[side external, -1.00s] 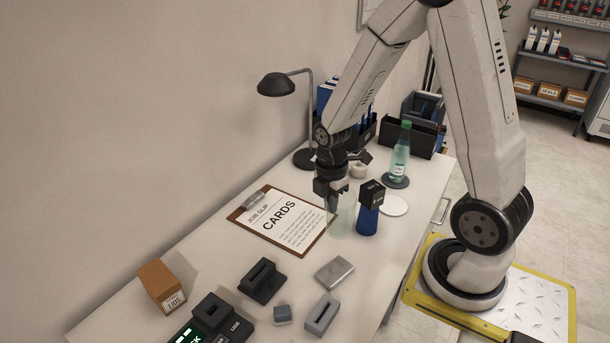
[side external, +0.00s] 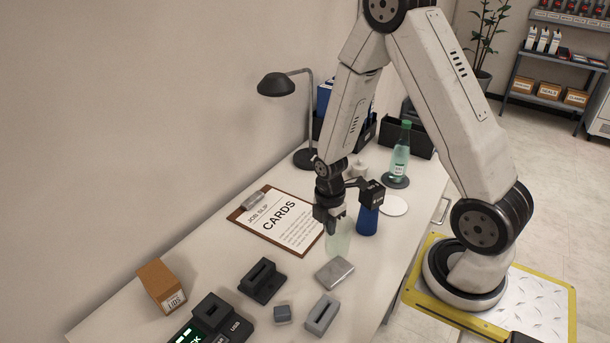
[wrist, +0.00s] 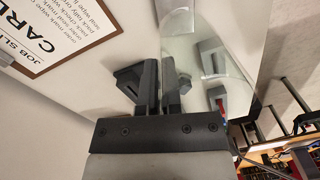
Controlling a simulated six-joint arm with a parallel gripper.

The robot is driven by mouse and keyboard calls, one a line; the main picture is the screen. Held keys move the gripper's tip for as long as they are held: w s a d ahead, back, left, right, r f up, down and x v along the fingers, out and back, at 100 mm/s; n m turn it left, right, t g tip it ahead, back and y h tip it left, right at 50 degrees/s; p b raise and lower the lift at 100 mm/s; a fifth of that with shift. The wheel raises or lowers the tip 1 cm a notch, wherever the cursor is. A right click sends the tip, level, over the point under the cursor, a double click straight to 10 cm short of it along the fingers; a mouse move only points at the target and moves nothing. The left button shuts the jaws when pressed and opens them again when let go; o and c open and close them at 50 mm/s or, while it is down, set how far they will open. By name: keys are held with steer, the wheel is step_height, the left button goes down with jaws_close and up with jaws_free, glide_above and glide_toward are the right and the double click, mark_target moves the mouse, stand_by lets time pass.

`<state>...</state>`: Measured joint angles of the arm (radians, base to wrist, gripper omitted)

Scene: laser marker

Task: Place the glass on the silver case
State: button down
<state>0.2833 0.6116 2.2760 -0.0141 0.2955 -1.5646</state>
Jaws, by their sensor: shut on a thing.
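The clear, faintly green glass (side external: 338,243) hangs upright below my gripper (side external: 334,221). My gripper is shut on its upper wall. The glass shows large and see-through in the wrist view (wrist: 207,65), beside the fingers (wrist: 164,85). The silver case (side external: 334,271), a small flat metal box, lies on the table just in front of the glass in the side view. The bottom of the glass appears just behind the case's far edge; its height above the table is hard to judge. I cannot clearly make out the case in the wrist view.
A dark slotted block (side external: 261,281), a grey slotted block (side external: 321,314) and a small grey block (side external: 283,314) lie around the case.

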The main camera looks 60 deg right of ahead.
mark_target(328, 246)
steer(key=shift+f, duration=1.9)
steer(key=shift+f, duration=1.75)
steer(key=shift+f, duration=0.15)
steer(key=c, duration=0.8)
jaws_free()
step_height(328, 246, up, 12)
steer(key=shift+w, duration=0.25)
